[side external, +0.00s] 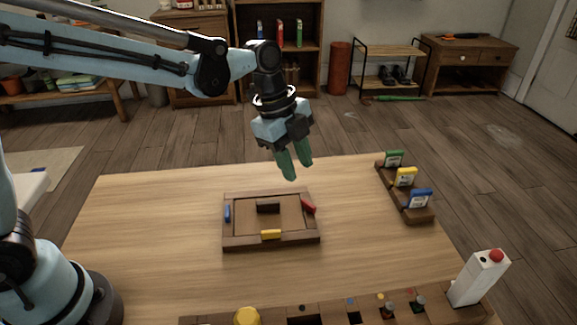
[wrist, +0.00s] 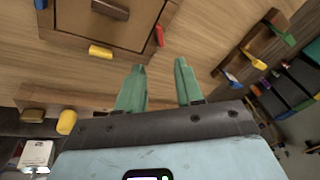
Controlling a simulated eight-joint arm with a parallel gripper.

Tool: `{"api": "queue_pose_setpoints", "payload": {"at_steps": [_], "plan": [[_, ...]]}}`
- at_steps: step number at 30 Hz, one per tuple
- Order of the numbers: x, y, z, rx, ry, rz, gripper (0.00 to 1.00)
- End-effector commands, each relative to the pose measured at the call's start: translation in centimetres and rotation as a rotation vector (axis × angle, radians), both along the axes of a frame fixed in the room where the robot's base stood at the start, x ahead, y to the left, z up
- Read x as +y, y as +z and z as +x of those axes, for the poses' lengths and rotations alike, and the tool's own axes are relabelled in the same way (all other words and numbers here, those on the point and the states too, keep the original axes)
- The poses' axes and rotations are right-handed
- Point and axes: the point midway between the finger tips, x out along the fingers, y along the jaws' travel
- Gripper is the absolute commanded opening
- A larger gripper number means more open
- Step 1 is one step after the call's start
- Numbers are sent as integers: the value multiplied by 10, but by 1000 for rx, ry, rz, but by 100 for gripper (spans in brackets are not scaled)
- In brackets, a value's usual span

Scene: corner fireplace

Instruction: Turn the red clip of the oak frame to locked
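The oak frame (side external: 243,243) lies flat on the table around a brown panel with a dark raised block (side external: 268,208). The red clip (side external: 308,206) sits on its right rail, slanted relative to the rail. The red clip also shows in the wrist view (wrist: 159,36), ahead of the fingertips. A blue clip (side external: 227,213) is on the left rail and a yellow clip (side external: 271,234) on the front rail. My gripper (side external: 298,171) is above and behind the frame's right side, pointing down. Its green fingers (wrist: 160,66) are apart with nothing between them.
A wooden rack (side external: 416,214) with green, yellow and blue tags stands at the table's right. A white box with a red button (side external: 478,277) is at front right. A wooden tray (side external: 270,317) with a yellow knob (side external: 247,316) runs along the front. Table around the frame is clear.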

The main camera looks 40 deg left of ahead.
Motion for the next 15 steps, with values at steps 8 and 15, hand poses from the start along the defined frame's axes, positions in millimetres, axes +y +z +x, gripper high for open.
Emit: {"api": "queue_pose_setpoints", "payload": {"at_steps": [8, 15], "plan": [[-21, 21, 19, 128, -19, 226, 36], [-22, 6, 20, 136, -16, 244, 36]]}}
